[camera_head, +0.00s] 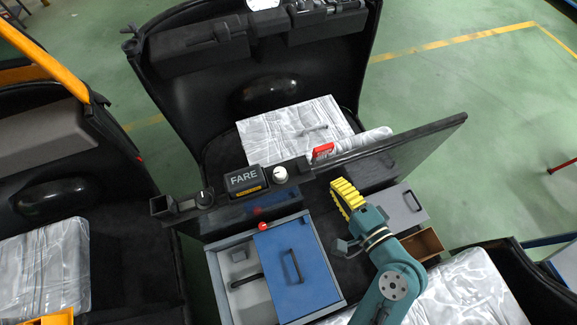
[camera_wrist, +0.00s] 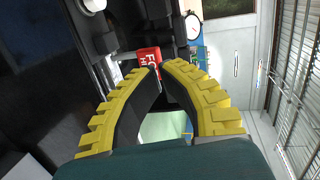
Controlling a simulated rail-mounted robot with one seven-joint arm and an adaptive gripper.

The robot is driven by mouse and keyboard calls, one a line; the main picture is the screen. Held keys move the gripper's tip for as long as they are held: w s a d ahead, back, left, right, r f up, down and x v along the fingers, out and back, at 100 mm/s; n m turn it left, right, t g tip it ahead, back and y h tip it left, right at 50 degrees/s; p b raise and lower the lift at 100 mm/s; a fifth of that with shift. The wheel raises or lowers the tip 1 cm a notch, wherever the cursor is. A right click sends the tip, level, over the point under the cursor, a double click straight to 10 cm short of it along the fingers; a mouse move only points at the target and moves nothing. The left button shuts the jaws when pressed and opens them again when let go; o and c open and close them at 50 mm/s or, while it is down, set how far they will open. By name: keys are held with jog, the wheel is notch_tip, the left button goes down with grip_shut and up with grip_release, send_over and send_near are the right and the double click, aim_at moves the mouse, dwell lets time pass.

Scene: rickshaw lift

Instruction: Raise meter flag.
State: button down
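The meter flag (camera_head: 322,150) is a small red plate on the dark dashboard bar, right of the black FARE meter (camera_head: 244,179). In the wrist view the red flag (camera_wrist: 149,57) carries white lettering, partly cut off, and sits just beyond the fingertips on a pale metal arm. My gripper (camera_head: 338,184) has yellow ribbed fingers and is in front of the bar, below and right of the flag in the head view. In the wrist view my gripper (camera_wrist: 159,69) has its fingertips together, with nothing seen between them. The fingertips look apart from the flag.
A white knob (camera_head: 280,174) is on the bar between meter and flag. A dark panel (camera_head: 400,145) extends right behind my gripper. Below are a blue lidded box (camera_head: 292,270), a grey drawer (camera_head: 402,208) and an open brown bin (camera_head: 422,246). Silvery seats lie around.

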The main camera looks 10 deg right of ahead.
jog(key=s+d+f+m+h, duration=0.2)
jog(key=s+d+f, duration=0.1)
jog(key=d+f, duration=0.1)
send_near(328, 152)
jog(key=x, duration=0.7)
jog(key=shift+w+a+p, duration=0.15)
jog(key=shift+w+p, duration=0.15)
jog(key=shift+p, duration=0.1)
